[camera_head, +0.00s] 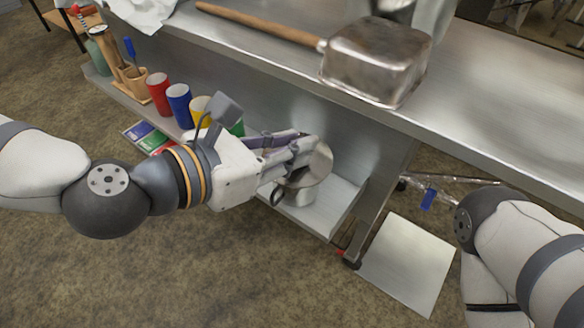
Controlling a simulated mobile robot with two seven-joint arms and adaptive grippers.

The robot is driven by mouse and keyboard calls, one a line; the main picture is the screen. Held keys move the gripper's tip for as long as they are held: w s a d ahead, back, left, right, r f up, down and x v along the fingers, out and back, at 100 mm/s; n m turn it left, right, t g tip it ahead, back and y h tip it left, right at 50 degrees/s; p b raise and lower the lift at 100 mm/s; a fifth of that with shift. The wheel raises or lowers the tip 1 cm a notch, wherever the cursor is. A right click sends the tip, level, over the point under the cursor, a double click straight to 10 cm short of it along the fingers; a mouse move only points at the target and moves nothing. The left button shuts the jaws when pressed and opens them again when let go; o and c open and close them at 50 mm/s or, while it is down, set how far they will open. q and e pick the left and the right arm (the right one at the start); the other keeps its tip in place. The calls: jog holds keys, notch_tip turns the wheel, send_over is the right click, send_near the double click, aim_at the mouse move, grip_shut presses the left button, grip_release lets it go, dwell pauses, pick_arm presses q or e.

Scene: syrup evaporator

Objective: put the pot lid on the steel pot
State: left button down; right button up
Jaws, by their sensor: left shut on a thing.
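The steel pot (297,196) stands on the lower shelf under the steel table, with a dark handle at its left side. The pot lid (320,166) is a round metal disc, tilted, in front of and above the pot in this view. It covers part of the pot's opening. My left gripper (303,150) is shut on the lid, with its fingers at the lid's upper left edge. I cannot tell whether the lid touches the pot. My right arm shows at the right, but its gripper is out of view.
The steel table (480,115) overhangs the lower shelf (338,204). A long-handled steel box (375,62) sits near its edge. Red (159,93), blue (179,105) and yellow (200,108) cups stand on the shelf left of the pot. A pale panel (408,262) lies on the floor.

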pick_arm(q)
jog(key=w, duration=0.1)
jog(key=w+f, duration=0.1)
jog(key=w, duration=0.1)
jog(key=shift+w+f, duration=0.2)
jog(key=shift+f, duration=0.05)
jog(key=w+f+b, duration=0.3)
jog(key=w+f, duration=0.1)
jog(key=f, duration=0.4)
jog(key=shift+w+f+b, duration=0.2)
jog(key=shift+w+b, duration=0.1)
jog(key=shift+f, duration=0.1)
jog(key=shift+f, duration=0.35)
jog(key=c, duration=1.5)
grip_release()
jog(key=shift+r, duration=0.1)
jog(key=shift+o, duration=0.2)
